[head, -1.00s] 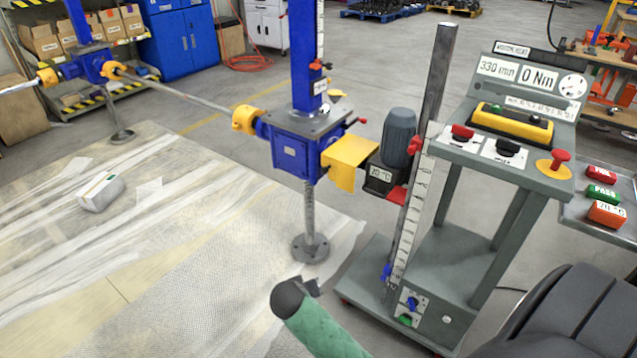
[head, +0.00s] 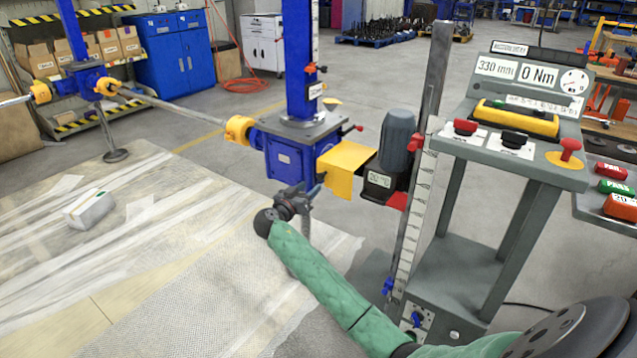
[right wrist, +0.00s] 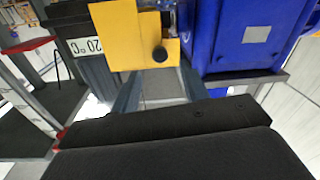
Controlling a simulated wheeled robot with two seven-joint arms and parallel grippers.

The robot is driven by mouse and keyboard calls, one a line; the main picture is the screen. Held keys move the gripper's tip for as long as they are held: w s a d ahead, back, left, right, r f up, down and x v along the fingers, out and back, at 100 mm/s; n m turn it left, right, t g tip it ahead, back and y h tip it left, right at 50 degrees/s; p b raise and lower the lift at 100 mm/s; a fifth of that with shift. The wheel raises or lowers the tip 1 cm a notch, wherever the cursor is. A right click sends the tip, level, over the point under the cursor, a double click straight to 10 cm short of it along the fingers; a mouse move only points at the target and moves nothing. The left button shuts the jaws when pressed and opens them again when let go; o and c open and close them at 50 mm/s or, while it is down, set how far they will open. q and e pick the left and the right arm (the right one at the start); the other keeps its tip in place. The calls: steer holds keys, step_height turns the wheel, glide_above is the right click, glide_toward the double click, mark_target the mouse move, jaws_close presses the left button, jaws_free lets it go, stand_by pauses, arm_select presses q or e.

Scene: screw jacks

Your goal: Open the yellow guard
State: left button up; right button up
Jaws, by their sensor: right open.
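The yellow guard (head: 347,168) is a bent yellow cover between the blue screw jack gearbox (head: 290,150) and the grey motor (head: 396,140). It appears lowered over the joint there. In the right wrist view the guard (right wrist: 115,35) fills the top middle, with a round black knob (right wrist: 160,54) on it. My right gripper (head: 305,192) is just below and left of the guard, in front of the gearbox. Its fingers (right wrist: 158,92) are apart and empty, pointing toward the knob. I cannot tell whether they touch the guard. My left gripper is not in view.
A grey control stand (head: 510,150) with red and black switches stands at the right. A tall grey post with a scale (head: 408,235) stands beside the motor. A yellow coupling (head: 238,129) joins a long shaft to the gearbox. A white box (head: 88,208) lies on the floor sheeting.

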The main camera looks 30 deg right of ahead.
mark_target(320, 179)
steer(key=shift+x, duration=3.45)
jaws_close()
